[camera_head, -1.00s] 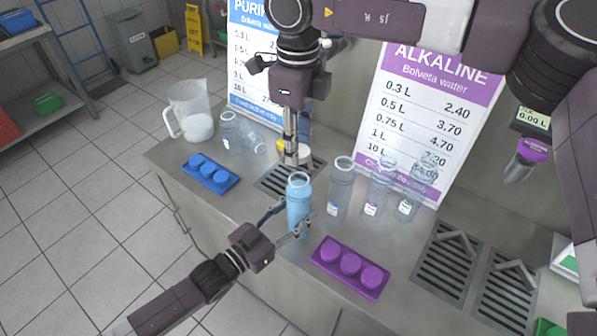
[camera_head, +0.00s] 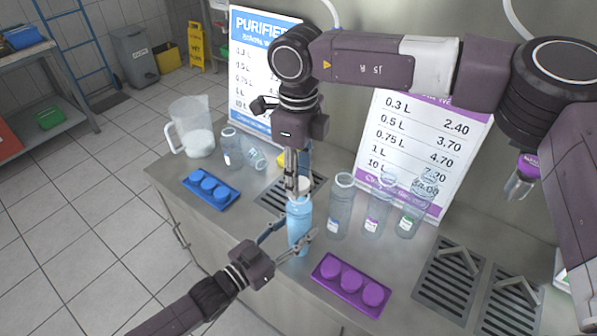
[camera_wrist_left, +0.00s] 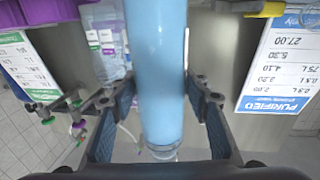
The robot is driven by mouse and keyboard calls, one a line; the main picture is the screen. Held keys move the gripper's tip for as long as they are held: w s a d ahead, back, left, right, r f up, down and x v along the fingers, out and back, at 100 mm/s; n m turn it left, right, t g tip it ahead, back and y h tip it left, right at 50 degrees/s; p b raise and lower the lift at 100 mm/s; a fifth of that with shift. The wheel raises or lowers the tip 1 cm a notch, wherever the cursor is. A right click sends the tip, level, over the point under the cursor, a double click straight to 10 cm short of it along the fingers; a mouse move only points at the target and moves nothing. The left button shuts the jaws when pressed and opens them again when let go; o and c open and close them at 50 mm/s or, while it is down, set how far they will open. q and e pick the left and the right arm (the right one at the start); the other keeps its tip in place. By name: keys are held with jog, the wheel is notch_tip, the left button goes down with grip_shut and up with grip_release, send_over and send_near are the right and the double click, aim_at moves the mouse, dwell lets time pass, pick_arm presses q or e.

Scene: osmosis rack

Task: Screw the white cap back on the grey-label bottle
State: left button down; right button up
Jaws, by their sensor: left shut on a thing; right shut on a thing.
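The bottle (camera_head: 299,228) is full of light blue liquid and stands upright near the front edge of the counter. No grey label shows on it. My left gripper (camera_head: 298,240) is shut around its body from the front. In the left wrist view the bottle (camera_wrist_left: 158,70) runs between the two fingers. My right gripper (camera_head: 297,180) points down from above and is shut on the white cap (camera_head: 304,184). The cap is at the bottle's mouth, partly hidden by the fingers. I cannot tell whether it touches the rim.
Several clear bottles (camera_head: 340,208) stand close on the right. A purple tray (camera_head: 328,277) with purple caps lies at front right, a blue tray (camera_head: 226,202) with blue caps at left. A jug (camera_head: 190,125) and tipped bottle (camera_head: 256,160) are behind. Price boards line the back.

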jog(key=shift+f, duration=0.25)
jog(key=shift+f, duration=0.6)
dwell(0.4)
